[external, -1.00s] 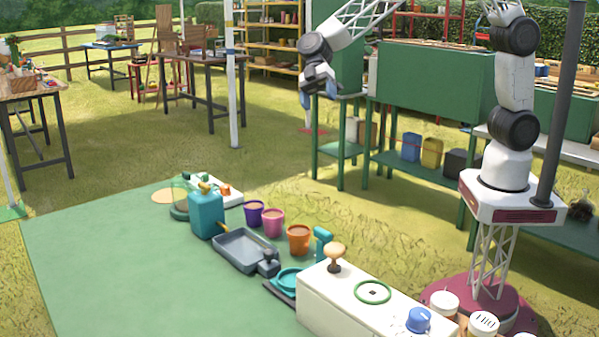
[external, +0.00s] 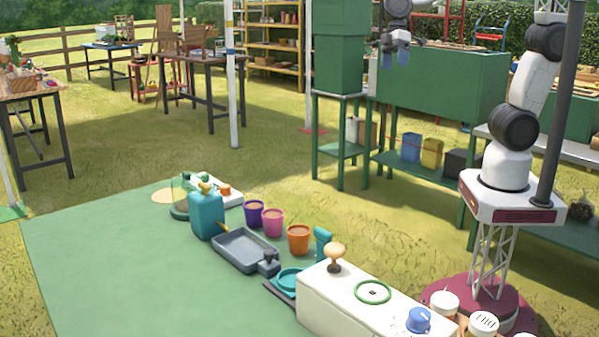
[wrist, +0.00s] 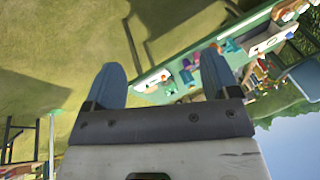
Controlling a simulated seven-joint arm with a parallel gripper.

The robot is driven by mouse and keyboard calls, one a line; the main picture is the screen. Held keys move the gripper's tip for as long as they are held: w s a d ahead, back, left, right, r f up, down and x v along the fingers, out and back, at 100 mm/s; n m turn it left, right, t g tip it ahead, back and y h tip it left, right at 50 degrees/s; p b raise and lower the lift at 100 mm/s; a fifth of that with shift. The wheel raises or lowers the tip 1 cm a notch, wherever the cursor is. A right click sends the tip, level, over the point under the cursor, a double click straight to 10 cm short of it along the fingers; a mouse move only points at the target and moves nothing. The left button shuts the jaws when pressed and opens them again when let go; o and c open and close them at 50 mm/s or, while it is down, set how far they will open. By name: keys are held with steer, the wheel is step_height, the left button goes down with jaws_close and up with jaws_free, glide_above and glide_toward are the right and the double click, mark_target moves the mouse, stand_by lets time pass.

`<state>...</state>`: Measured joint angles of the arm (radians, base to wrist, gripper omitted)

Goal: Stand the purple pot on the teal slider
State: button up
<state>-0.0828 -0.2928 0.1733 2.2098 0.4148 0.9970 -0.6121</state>
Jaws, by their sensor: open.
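A round teal piece (external: 290,280), which looks like the teal slider, sits on a dark rail beside the white box; the box partly hides this area. My gripper (external: 395,56) is high up at the top of the external view, far from the pots, open and empty. The wrist view shows its two blue fingers (wrist: 161,72) spread apart with nothing between them.
An orange pot (external: 299,240), a grey tray (external: 245,249) and a teal jug (external: 206,214) stand near the purple pot. A white box (external: 345,301) with a knobbed handle stands at the front. The green mat (external: 120,265) is clear at left. Green cabinets (external: 440,85) stand behind.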

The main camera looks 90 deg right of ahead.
steer(key=s+d+m+t+h, duration=0.1)
steer(key=s+d+m+h, duration=0.1)
steer(key=s+d, duration=0.3)
steer(key=s+d+f+m+h, duration=0.1)
steer(key=s+d, duration=0.4)
steer(key=s, duration=0.9)
steer(key=m+h, duration=0.1)
steer(key=m, duration=0.1)
steer(key=shift+d+f+m+t, duration=0.2)
steer(key=shift+f+m+t, duration=0.1)
steer(key=shift+t, duration=0.1)
steer(key=shift+o, duration=0.4)
